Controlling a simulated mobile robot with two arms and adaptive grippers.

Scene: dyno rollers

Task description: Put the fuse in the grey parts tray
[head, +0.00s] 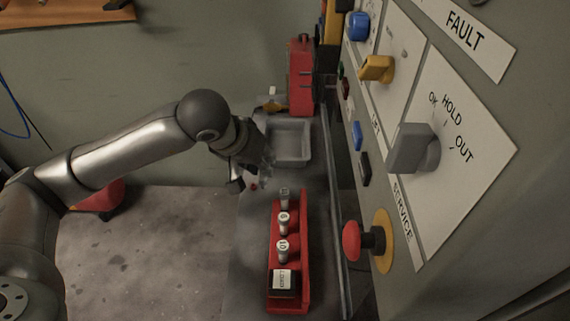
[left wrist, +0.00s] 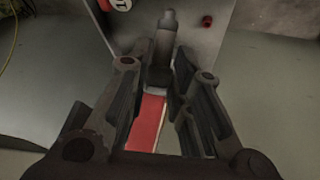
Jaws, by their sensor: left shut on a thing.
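My left gripper (head: 254,180) is over the bench, left of the red fuse rack and just in front of the grey parts tray (head: 290,160). In the left wrist view, its fingers (left wrist: 163,75) are closed around a grey cylinder with a narrower tip, which looks like the fuse (left wrist: 165,42). In the head view the held fuse is too small and dark to make out clearly. The tray looks empty, with a raised rim. My right gripper is not in view.
The red rack (head: 273,235) holds several labelled grey-and-white fuses and a dark labelled block (head: 284,283). A red case (head: 300,78) stands behind the tray. At right, the control panel has a grey knob (head: 412,148) and a protruding red button (head: 352,241).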

